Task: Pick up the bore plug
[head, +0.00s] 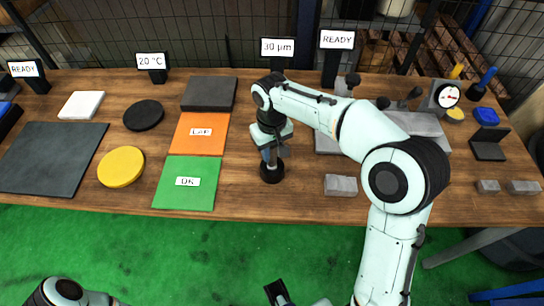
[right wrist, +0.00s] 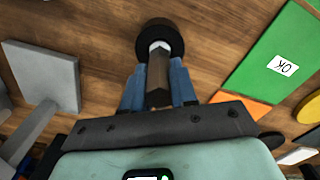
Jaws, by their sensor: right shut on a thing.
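The bore plug (right wrist: 157,75) shows in the right wrist view as a dark grey-brown handle with a pale metal section at its far end. That end meets a round black base (right wrist: 160,38). My right gripper (right wrist: 158,88) has its two blue fingers shut on the handle, one on each side. In the head view the right gripper (head: 269,154) points down over the black base (head: 271,172) on the wooden table, and its fingers hide most of the plug. I cannot tell whether the plug is clear of the base. Part of my left gripper (head: 276,292) shows at the bottom edge; its fingertips are unclear.
A green OK mat (head: 186,195) and an orange mat (head: 199,138) lie left of the right gripper. A grey block (head: 340,185) lies to its right. A grey metal fixture (head: 330,140) stands behind my arm. A sign reading 30 µm (head: 277,47) stands behind.

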